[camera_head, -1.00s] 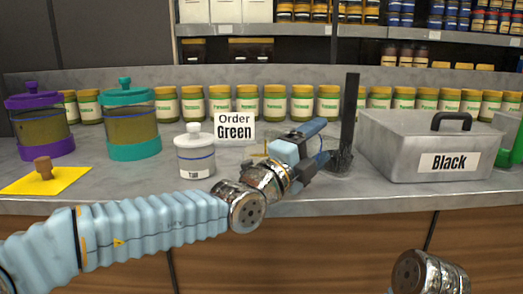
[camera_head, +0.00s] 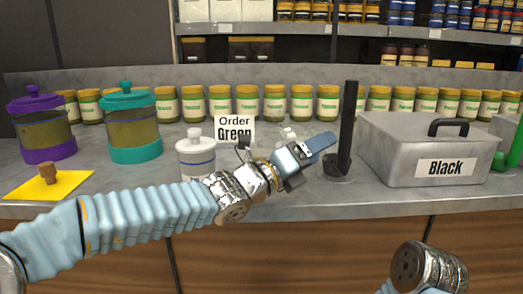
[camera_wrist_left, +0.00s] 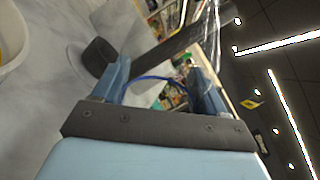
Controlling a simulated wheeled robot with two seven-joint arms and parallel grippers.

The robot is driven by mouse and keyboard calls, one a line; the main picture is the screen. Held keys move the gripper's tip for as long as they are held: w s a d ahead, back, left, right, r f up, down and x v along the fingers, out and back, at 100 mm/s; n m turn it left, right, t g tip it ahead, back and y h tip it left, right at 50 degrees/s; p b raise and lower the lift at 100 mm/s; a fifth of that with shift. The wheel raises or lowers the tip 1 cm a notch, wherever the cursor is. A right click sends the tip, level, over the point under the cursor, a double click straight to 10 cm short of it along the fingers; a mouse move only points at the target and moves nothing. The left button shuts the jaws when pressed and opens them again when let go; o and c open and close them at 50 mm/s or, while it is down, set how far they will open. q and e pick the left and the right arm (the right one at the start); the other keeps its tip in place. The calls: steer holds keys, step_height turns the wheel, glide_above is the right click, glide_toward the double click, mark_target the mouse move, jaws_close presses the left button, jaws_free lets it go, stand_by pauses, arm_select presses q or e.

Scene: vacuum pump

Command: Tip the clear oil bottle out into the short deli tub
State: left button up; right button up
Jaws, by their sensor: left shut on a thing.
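My left gripper (camera_head: 312,150) is over the counter beside the black post, shut on a clear object that I take for the oil bottle. The bottle (camera_head: 289,134) shows faintly behind the gripper and looks tilted. In the left wrist view its clear body (camera_wrist_left: 178,52) and a curved blue line show between the fingers (camera_wrist_left: 155,90). A pale round rim (camera_wrist_left: 20,58) with yellow inside is cut off at that view's upper left; I cannot tell whether it is the short deli tub. No tub marked short is readable in the head view. My right gripper is out of view.
The black post (camera_head: 346,130) and grey "Black" box (camera_head: 400,155) are to the right. Purple (camera_head: 45,130) and teal (camera_head: 132,125) lidded jars stand at left.

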arm_select(q)
steer(key=shift+w+a+r+m+b, duration=0.3)
steer(key=shift+r+m+b, duration=0.1)
steer(key=shift+m, duration=0.2)
steer(key=shift+r+m+g, duration=0.1)
steer(key=shift+m+g, duration=0.3)
steer(key=shift+m, duration=0.2)
steer(key=m+g, duration=0.1)
steer(key=m, duration=0.3)
steer(key=shift+r, duration=0.15)
steer(key=m, duration=0.2)
steer(key=f+m+g+y, duration=0.1)
steer(key=m, duration=0.1)
steer(key=shift+w+a+m, duration=0.1)
steer(key=shift+w+m, duration=0.1)
steer(key=shift+m, duration=0.1)
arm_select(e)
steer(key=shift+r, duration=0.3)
